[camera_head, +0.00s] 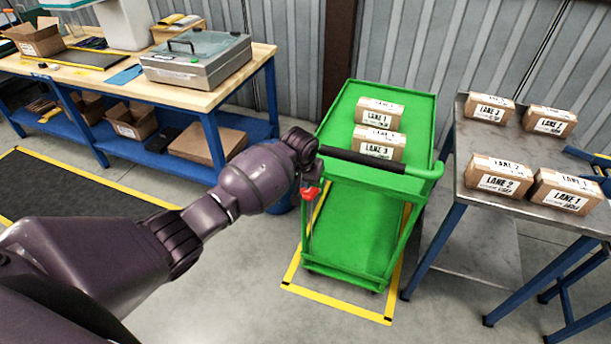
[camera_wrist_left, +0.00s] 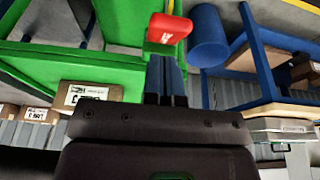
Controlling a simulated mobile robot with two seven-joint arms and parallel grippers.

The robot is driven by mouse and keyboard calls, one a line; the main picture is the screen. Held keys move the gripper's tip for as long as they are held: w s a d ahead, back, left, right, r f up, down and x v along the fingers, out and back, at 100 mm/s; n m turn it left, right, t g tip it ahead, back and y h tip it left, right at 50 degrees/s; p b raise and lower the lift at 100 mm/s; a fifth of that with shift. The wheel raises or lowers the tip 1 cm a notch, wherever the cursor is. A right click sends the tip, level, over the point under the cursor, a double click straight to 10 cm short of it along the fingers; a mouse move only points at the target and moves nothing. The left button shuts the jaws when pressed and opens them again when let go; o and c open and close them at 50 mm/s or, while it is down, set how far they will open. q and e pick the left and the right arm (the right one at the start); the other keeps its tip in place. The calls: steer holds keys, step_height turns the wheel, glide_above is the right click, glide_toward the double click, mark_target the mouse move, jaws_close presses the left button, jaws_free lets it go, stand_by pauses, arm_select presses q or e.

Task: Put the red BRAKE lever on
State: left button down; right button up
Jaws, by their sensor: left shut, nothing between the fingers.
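The red brake lever (camera_head: 310,193) is on the near left side of the green cart (camera_head: 345,240), below the left end of its handle. In the left wrist view the red lever (camera_wrist_left: 168,29) shows as a block with white marking, just beyond my fingertips. My left gripper (camera_head: 309,178) is at the cart's left handle end, pointing down by the lever. In the left wrist view its fingers (camera_wrist_left: 165,62) are together with nothing between them. I cannot tell whether they touch the lever. My right gripper is not in view.
Two cartons, LANE 1 (camera_head: 379,112) and LANE 3 (camera_head: 378,146), lie on the cart's top. A steel table (camera_head: 480,140) with several lane cartons stands to the right. A wooden workbench (camera_head: 190,95) stands at the left. Yellow tape (camera_head: 335,305) outlines the floor around the cart.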

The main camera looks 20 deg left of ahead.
mark_target(309, 194)
arm_select(q)
steer(key=x, duration=0.3)
steer(key=shift+w+f+b, duration=0.1)
steer(key=shift+f+b, duration=0.2)
steer(key=shift+b, duration=0.05)
steer(key=shift+w+f, duration=0.15)
steer(key=shift+f, duration=0.4)
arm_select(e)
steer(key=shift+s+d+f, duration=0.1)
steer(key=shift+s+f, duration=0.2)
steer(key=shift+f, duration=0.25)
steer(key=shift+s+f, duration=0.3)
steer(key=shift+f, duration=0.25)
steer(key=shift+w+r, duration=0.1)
